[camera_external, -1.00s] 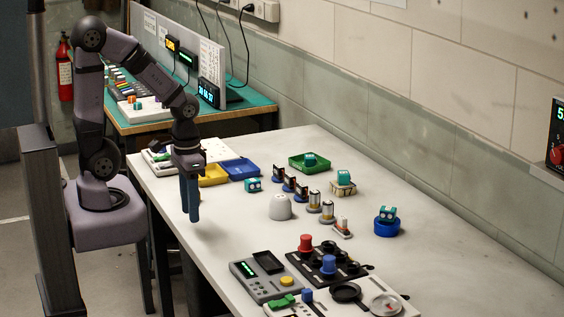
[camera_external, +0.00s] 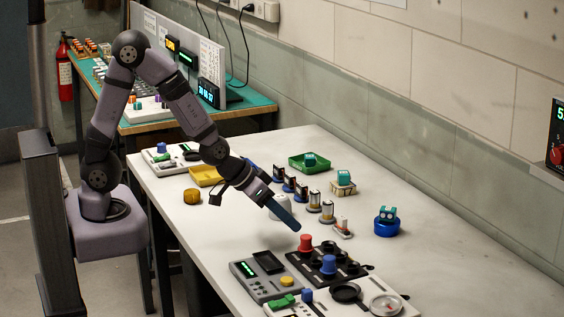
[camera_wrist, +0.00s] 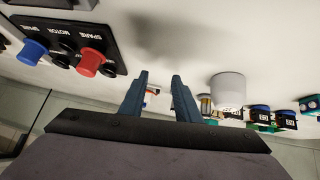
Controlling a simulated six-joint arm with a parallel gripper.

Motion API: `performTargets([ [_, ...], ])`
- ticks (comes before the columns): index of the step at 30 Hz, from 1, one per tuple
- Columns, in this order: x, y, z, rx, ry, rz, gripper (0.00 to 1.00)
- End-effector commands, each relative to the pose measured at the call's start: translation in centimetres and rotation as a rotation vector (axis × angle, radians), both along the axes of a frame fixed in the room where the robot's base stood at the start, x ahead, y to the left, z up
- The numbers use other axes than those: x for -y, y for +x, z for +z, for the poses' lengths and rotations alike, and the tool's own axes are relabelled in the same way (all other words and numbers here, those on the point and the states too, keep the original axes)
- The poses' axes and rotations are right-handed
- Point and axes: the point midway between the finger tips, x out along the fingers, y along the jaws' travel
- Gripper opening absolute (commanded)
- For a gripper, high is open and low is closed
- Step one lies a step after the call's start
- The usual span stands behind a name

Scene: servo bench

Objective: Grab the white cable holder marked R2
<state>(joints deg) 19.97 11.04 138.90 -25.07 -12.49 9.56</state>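My gripper (camera_wrist: 159,77) is open and empty, with its two blue-grey fingers apart in the wrist view. In the external view my gripper (camera_external: 297,227) slants down over the table, beside the red knob. A row of small upright holders with dark faces and blue bases (camera_external: 289,184) stands behind the gripper. Holders with pale bodies (camera_external: 314,201) and a small white-and-orange piece (camera_external: 342,227) continue the row. I cannot read R2 on any of them.
A black panel with a red knob (camera_external: 306,243) and a blue knob (camera_external: 328,264) lies near the fingertips. A grey control box (camera_external: 265,277) is in front. The right table area is clear.

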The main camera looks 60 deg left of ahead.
Motion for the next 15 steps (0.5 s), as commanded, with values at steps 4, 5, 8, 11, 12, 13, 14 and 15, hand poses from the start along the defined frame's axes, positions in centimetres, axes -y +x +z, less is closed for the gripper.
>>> performTargets([
  [4,2.4,3.4,0.2,0.19,0.016,0.032,0.3],
  [5,2.7,3.9,0.4,0.226,0.022,0.041,0.3],
  [8,3.4,5.1,1.0,0.324,0.042,0.067,0.3],
  [11,3.7,5.8,1.6,0.395,0.062,0.091,0.3],
  [12,3.7,5.9,1.8,0.416,0.068,0.097,0.3],
  [13,3.8,6.0,1.9,0.428,0.072,0.102,0.3],
  [14,3.8,6.1,2.0,0.439,0.075,0.106,0.3],
  [15,3.8,6.1,2.2,0.449,0.079,0.109,0.3],
])
